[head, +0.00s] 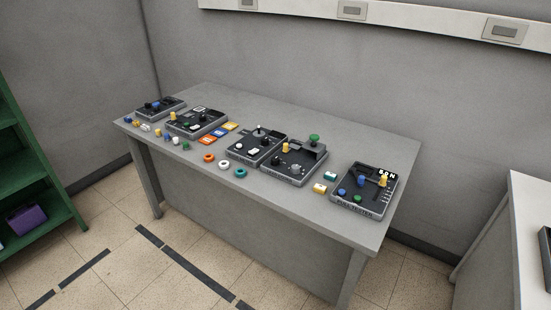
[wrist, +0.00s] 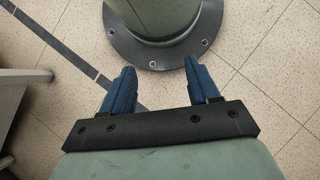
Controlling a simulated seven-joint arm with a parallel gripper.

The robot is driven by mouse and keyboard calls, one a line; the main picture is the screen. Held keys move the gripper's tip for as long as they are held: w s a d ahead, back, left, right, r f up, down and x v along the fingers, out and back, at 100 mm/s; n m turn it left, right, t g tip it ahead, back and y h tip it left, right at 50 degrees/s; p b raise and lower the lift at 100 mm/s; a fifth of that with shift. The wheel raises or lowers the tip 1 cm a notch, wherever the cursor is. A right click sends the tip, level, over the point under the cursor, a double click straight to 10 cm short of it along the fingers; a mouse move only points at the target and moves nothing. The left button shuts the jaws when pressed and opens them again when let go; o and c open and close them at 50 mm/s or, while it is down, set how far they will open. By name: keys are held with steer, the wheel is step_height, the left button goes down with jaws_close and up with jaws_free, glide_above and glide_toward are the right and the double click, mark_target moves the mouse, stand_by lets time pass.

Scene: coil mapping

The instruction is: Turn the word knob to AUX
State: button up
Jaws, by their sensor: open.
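Several dark control boxes stand in a row on a grey table (head: 335,135) in the head view. One box (head: 283,176), right of the middle, carries a small grey round knob (head: 295,168), a yellow piece and a green-topped knob (head: 314,138). The lettering around these knobs is too small to read, so I cannot tell which is the word knob or where it points. My gripper (wrist: 159,68) shows in the wrist view, with two blue fingers wide apart and nothing between them. It is over the floor, away from the boxes, and not in the head view.
The right-hand box (head: 349,203) has coloured knobs and a yellow lever. Loose rings, including a teal one (head: 240,173), and small blocks lie along the table's front. A green shelf (head: 30,150) stands left, and a white table (head: 515,235) stands right.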

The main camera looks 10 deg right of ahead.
steer(key=w+a+r+n+t, duration=0.1)
steer(key=w+a+r, duration=0.15)
steer(key=w, duration=0.85)
steer(key=w+a+r+n+t+h, duration=0.15)
steer(key=w+r, duration=0.25)
steer(key=w, duration=0.7)
steer(key=w+a+r+n+t, duration=0.1)
steer(key=w+a+r+t, duration=0.15)
steer(key=w, duration=0.85)
steer(key=w+a+r+n+t, duration=0.1)
steer(key=w+a+r, duration=0.4)
steer(key=w+r, duration=0.35)
steer(key=w+a+r+n+t, duration=0.1)
steer(key=w+a+r, duration=0.5)
steer(key=r, duration=0.4)
steer(key=w+a+r+n+t, duration=0.1)
steer(key=w+a+r, duration=0.3)
steer(key=w+r, duration=0.5)
step_height(320, 180, up, 20)
steer(key=m+t+y, duration=0.3)
steer(key=m, duration=0.1)
glide_above(275, 158)
steer(key=s+d, duration=0.1)
steer(key=s, duration=0.5)
steer(key=x, duration=1.4)
steer(key=shift+d, duration=0.3)
steer(key=shift+c, duration=0.3)
